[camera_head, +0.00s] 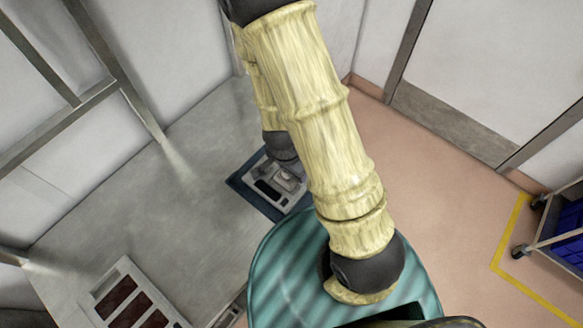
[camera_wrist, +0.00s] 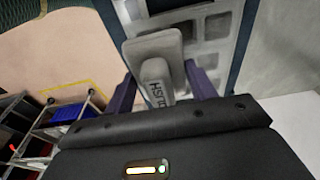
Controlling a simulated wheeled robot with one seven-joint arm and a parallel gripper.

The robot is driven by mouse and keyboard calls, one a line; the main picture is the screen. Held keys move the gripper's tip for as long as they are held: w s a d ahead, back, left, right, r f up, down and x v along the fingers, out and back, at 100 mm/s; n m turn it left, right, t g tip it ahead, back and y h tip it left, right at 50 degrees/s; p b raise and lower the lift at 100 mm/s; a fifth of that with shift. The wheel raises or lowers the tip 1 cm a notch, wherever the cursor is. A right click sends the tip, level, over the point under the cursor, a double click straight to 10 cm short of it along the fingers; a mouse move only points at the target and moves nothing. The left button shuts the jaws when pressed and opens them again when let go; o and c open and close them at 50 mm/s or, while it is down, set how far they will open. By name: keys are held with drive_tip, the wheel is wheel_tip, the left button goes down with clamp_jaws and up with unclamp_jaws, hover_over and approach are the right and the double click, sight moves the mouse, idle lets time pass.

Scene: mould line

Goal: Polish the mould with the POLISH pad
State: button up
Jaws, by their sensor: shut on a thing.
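The mould (camera_head: 262,204) is a grey plate with dark recesses on a blue mat (camera_head: 240,186) on the grey table. It also shows at the top of the wrist view (camera_wrist: 216,27). My gripper (camera_wrist: 160,75) is shut on the upright handle of a grey pad (camera_wrist: 150,48), with one dark finger on each side. The lettering on the handle is partly hidden; its end reads like "LISH", fitting the POLISH pad. The pad is over the mould, but I cannot tell whether it touches. In the head view my arm partly hides the gripper and mould.
A pale frame with dark reddish-brown recesses (camera_head: 148,291) lies at the table's front left. The table between it and the mould is clear. A trolley with blue crates (camera_head: 572,218) stands on the floor at right, beside a yellow line (camera_head: 507,237). Walls close the back.

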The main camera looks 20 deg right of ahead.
wheel_tip(320, 180, up, 2)
drive_tip(key=shift+r+p, duration=0.1)
drive_tip(key=shift+p, duration=0.65)
